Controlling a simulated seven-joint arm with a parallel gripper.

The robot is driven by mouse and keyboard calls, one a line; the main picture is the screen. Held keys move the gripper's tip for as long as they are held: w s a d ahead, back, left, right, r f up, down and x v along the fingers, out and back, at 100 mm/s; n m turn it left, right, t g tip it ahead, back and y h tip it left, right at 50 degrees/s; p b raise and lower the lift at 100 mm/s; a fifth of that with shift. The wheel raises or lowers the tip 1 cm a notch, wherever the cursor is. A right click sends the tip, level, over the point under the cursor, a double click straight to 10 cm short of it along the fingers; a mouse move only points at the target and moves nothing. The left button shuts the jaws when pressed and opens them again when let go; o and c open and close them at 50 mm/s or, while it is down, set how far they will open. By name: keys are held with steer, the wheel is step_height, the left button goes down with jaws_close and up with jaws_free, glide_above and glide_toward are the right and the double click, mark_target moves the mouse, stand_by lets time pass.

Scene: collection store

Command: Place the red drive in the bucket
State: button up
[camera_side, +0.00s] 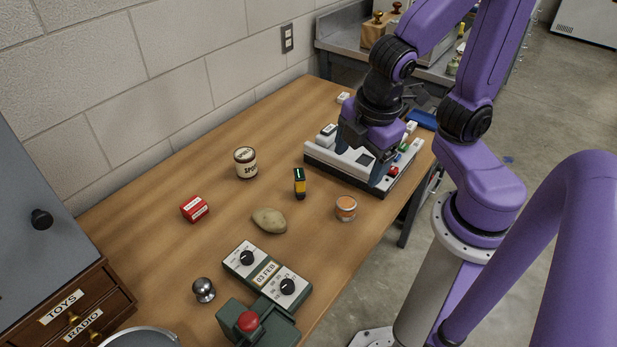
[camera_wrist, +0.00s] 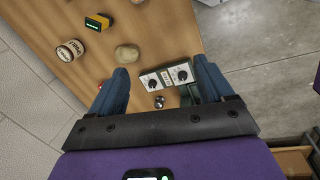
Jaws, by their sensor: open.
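A small red piece (camera_side: 394,171), which looks like the red drive, is at the front right part of a pale console (camera_side: 330,157) at the table's far end. It is too small to make out fully. My gripper (camera_side: 364,156) is open and empty above the console, just left of the red piece and apart from it. My gripper also shows in the wrist view (camera_wrist: 162,82), with nothing between its fingers; the red piece does not show there. A round metal rim (camera_side: 140,337), possibly the bucket's, is cut off at the bottom left of the side view.
On the wooden table (camera_side: 160,245) stand a red box (camera_side: 194,209), a can (camera_side: 245,163), a yellow-black device (camera_side: 299,183), a potato (camera_side: 269,220), an orange-topped jar (camera_side: 346,208), a metal knob (camera_side: 204,290) and a dial box (camera_side: 267,273). Drawers (camera_side: 70,310) stand bottom left.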

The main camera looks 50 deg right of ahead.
steer(key=s+m, duration=0.1)
steer(key=s+d+g+y, duration=0.1)
steer(key=s, duration=0.1)
steer(key=s+m, duration=0.1)
steer(key=s, duration=0.1)
steer(key=shift+s+d+r+m+g, duration=0.15)
steer(key=shift+s+d+m+g, duration=0.15)
steer(key=shift+d+g, duration=0.1)
